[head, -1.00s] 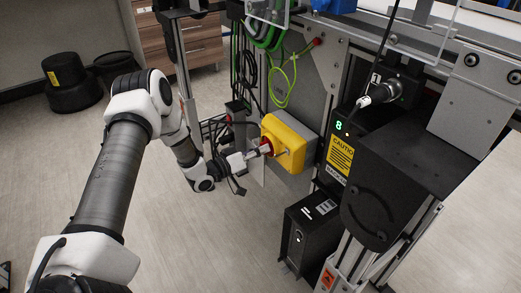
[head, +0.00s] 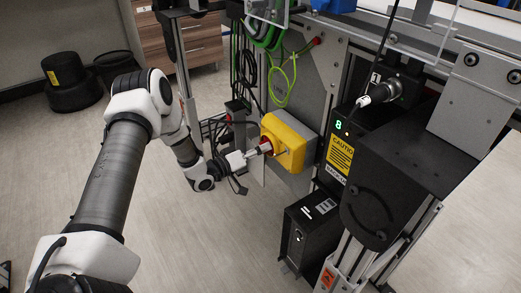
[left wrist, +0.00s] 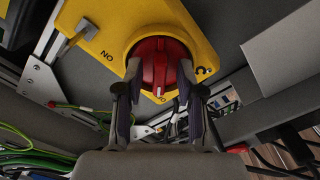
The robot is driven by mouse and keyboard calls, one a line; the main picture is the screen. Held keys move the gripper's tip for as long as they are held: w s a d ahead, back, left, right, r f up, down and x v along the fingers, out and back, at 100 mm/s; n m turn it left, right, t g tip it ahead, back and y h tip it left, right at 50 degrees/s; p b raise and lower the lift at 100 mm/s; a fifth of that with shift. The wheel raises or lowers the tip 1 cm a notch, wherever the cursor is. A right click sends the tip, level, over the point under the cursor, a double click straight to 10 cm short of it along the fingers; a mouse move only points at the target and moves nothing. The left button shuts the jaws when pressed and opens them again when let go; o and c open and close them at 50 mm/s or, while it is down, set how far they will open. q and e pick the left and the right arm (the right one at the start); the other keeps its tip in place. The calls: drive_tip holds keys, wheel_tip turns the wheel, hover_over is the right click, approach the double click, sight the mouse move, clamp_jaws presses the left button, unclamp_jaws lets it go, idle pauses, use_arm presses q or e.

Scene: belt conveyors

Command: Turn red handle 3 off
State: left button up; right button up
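A red rotary handle (left wrist: 158,64) sits on a yellow switch box (left wrist: 190,22), marked "ON" on one side and with an "O"-like mark on the other. In the head view the yellow box (head: 290,138) is on the machine's side, and the red handle (head: 266,144) is partly hidden by my gripper. My left gripper (left wrist: 159,72) is at the handle, with one finger on each side of its raised grip. The fingers look apart, with red showing between them and the grip; contact cannot be made out. No handle number shows. My right gripper is not in view.
Green and black cables (head: 245,70) hang beside the yellow box. A black unit with a caution label (head: 340,155) and a green digit stands to its right, and a black box (head: 312,225) is below. Open floor (head: 190,250) lies in front.

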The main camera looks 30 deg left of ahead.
use_arm(q)
drive_tip(key=shift+s, duration=0.1)
drive_tip(key=v, duration=1.1)
drive_tip(key=shift+s+a, duration=0.2)
drive_tip(key=shift+s, duration=0.15)
